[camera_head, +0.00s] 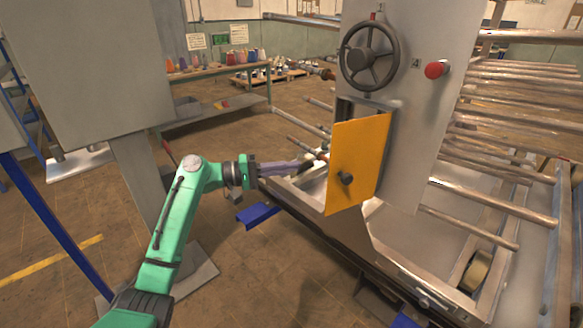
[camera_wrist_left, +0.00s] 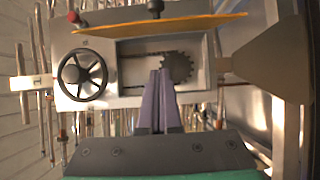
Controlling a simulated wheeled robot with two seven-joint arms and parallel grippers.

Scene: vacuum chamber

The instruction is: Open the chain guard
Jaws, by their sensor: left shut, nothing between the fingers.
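The chain guard is a yellow panel (camera_head: 358,165) with a dark round knob, on the grey machine housing. It stands swung out from the housing. In the left wrist view the guard (camera_wrist_left: 160,25) shows nearly edge-on along the top, with the opening uncovered below it. A toothed sprocket (camera_wrist_left: 176,68) and a chain (camera_wrist_left: 142,56) show inside the opening. My left gripper (camera_head: 306,165) is just left of the guard, its fingers shut and empty. In the left wrist view its fingertips (camera_wrist_left: 160,73) point toward the opening. My right gripper is not in view.
A handwheel (camera_head: 368,55) and a red button (camera_head: 435,70) are on the housing above and right of the guard. Metal bars (camera_head: 500,210) run along the right. A blue bracket (camera_head: 258,215) sticks out below my left gripper.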

